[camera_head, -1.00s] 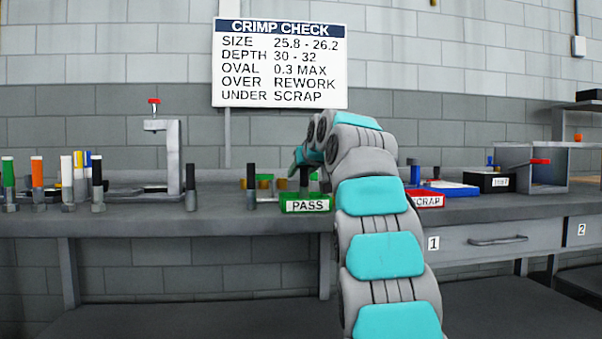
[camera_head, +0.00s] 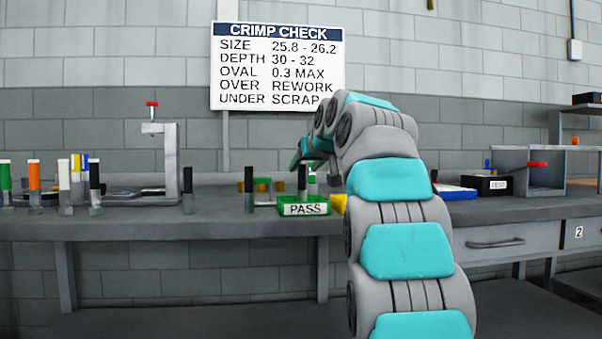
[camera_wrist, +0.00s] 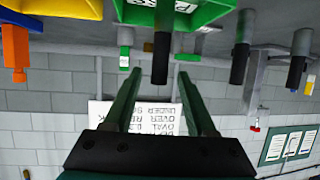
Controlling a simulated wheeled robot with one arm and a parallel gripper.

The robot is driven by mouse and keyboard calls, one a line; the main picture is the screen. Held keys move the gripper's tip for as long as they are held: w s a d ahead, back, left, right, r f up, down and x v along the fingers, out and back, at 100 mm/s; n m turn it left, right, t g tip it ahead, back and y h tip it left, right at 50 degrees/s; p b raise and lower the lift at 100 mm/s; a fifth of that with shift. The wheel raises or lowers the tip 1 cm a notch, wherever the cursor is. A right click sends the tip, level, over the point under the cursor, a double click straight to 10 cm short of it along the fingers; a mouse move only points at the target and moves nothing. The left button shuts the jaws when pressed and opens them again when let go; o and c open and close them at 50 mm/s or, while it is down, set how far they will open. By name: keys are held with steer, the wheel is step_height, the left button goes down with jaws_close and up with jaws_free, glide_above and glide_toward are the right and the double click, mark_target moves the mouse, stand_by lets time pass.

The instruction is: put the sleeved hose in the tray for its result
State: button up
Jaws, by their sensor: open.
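A black-sleeved hose (camera_head: 302,177) stands upright at the green PASS tray (camera_head: 304,209). Its lower end is hidden by the tray's front wall in the head view. In the wrist view, which is upside down, the hose (camera_wrist: 161,58) appears inside the green tray (camera_wrist: 205,14). My gripper (camera_wrist: 160,73) is open, its two green fingers apart with the hose's black end between their tips in the picture. I cannot tell the depth gap. In the head view my gripper (camera_head: 308,153) is partly hidden by my arm, above the tray.
More black-sleeved hoses stand left of the tray, one close by (camera_head: 249,190) and one beside the grey press stand (camera_head: 188,190). Several coloured hoses stand at far left, one orange (camera_head: 35,178). A yellow tray (camera_head: 339,203) is partly behind my arm. The CRIMP CHECK sign (camera_head: 277,66) hangs behind.

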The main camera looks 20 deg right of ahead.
steer(key=v, duration=0.6)
